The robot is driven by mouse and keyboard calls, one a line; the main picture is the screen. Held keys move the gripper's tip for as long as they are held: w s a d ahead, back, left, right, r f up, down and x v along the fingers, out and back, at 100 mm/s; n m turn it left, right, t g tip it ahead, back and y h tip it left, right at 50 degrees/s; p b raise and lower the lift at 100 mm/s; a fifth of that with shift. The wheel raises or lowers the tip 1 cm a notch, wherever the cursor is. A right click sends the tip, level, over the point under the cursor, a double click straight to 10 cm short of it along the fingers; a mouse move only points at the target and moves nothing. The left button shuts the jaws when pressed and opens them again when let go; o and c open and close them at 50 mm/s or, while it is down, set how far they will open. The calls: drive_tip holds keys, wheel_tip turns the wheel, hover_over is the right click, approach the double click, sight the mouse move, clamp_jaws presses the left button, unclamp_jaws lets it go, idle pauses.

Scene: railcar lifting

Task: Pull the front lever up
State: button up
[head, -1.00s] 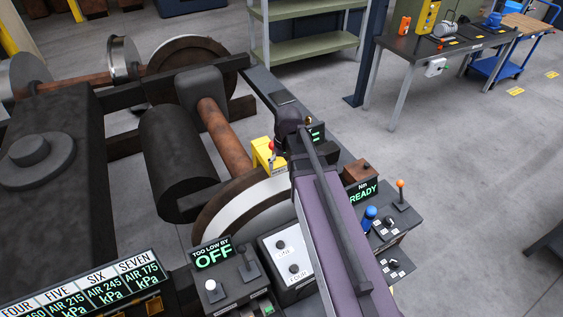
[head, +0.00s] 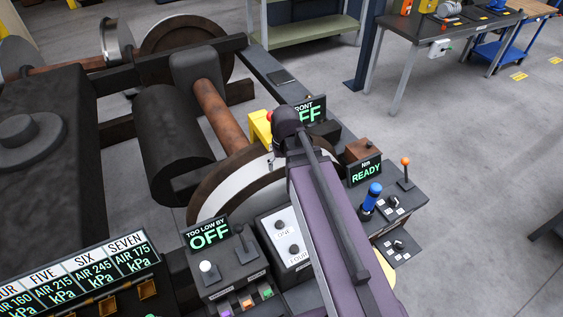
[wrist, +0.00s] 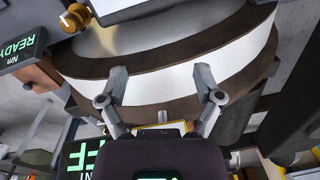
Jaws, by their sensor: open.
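In the head view, a red knob (head: 269,116) shows just left of my arm, by a yellow block (head: 259,129). A display reading "FRONT" and partly "OFF" (head: 309,112) stands behind my arm's end. The knob's stem and any other front lever are hidden or too small to tell. In the wrist view, my gripper (wrist: 161,97) is open and empty, its two fingers spread in front of a brown wheel with a white band (wrist: 170,82). A yellow edge (wrist: 160,127) shows between the finger bases. The head view mostly hides the fingers.
A panel reading "TOO LOW BY OFF" (head: 208,236) with two levers is at the lower middle. A "READY" display (head: 366,172), blue handle (head: 372,196) and orange-knobbed lever (head: 405,170) stand right of my arm. The floor (head: 480,150) on the right is clear.

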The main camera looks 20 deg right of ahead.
drive_tip(key=s+f+b, duration=0.4)
drive_tip(key=f+b, duration=0.4)
drive_tip(key=shift+a+f+h, duration=0.25)
drive_tip(key=shift+f+h, duration=0.05)
drive_tip(key=shift+f, duration=0.1)
drive_tip(key=shift+s, duration=0.1)
idle(1.4)
